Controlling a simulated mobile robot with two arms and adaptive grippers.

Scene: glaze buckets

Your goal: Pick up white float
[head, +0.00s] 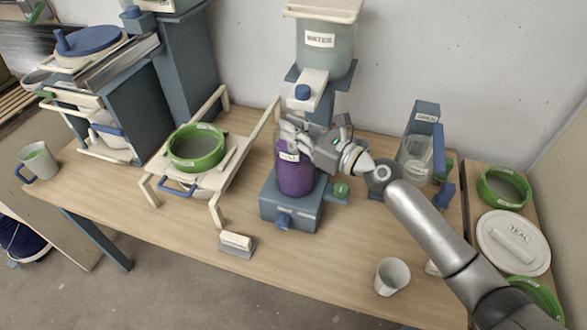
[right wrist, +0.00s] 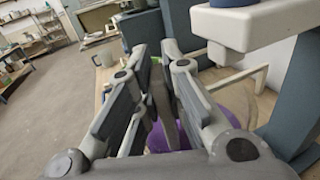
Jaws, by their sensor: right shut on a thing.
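My right gripper (head: 292,140) is at the mouth of a purple container (head: 296,178) that stands on a blue-grey base (head: 290,207). In the right wrist view the fingers (right wrist: 160,80) are close together above the purple (right wrist: 232,105). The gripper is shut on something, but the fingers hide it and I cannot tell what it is. No float can be clearly made out at the container. A small white block on a grey plate (head: 237,243) lies near the table's front, apart from the gripper; I cannot tell whether it is the float. My left gripper is not in view.
A labelled clear bucket (head: 326,45) hangs above the container. A green-rimmed sieve (head: 196,148) rests on a white rack at left. A white cup (head: 392,276) stands at the front right, a grey mug (head: 37,160) at far left.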

